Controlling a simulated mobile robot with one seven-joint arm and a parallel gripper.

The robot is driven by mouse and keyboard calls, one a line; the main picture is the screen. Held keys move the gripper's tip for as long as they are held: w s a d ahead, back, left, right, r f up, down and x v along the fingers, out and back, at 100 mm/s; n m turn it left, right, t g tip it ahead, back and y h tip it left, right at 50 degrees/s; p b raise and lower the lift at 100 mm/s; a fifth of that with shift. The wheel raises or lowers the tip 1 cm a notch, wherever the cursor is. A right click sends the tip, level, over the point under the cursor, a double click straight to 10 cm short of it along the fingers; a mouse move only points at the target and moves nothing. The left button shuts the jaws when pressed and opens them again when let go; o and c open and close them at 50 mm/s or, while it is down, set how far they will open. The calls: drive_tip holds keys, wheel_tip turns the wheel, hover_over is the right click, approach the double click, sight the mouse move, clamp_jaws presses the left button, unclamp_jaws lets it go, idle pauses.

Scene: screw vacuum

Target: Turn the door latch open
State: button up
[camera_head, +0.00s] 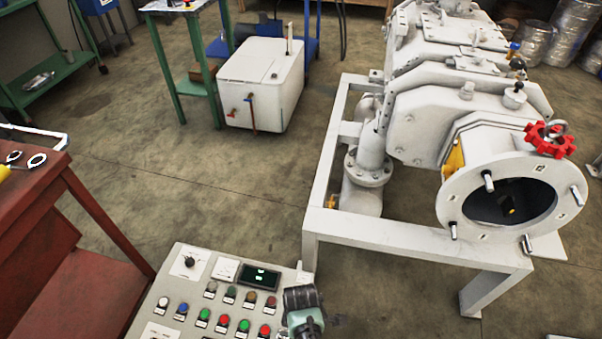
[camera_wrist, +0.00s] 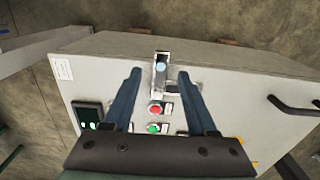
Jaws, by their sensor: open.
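The door latch (camera_wrist: 161,68) is a small silvery metal piece near the far edge of the light grey control cabinet's face (camera_wrist: 235,85) in the wrist view. My gripper (camera_wrist: 160,75) is open, with one dark finger on each side of the latch. Gaps show between the latch and both fingers; I cannot tell how close they are in depth. In the head view my gripper (camera_head: 300,298) is at the right edge of the control panel (camera_head: 190,285), and I cannot make out the latch there.
A red button (camera_wrist: 156,108) and a green button (camera_wrist: 153,128) lie below the latch. A dark handle (camera_wrist: 292,107) sticks out at right. The white-framed vacuum machine (camera_head: 430,110) stands at right, a red workbench (camera_head: 40,215) at left.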

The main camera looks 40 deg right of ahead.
wheel_tip(320, 180, up, 10)
drive_tip(key=p, duration=0.3)
drive_tip(key=shift+r, duration=0.25)
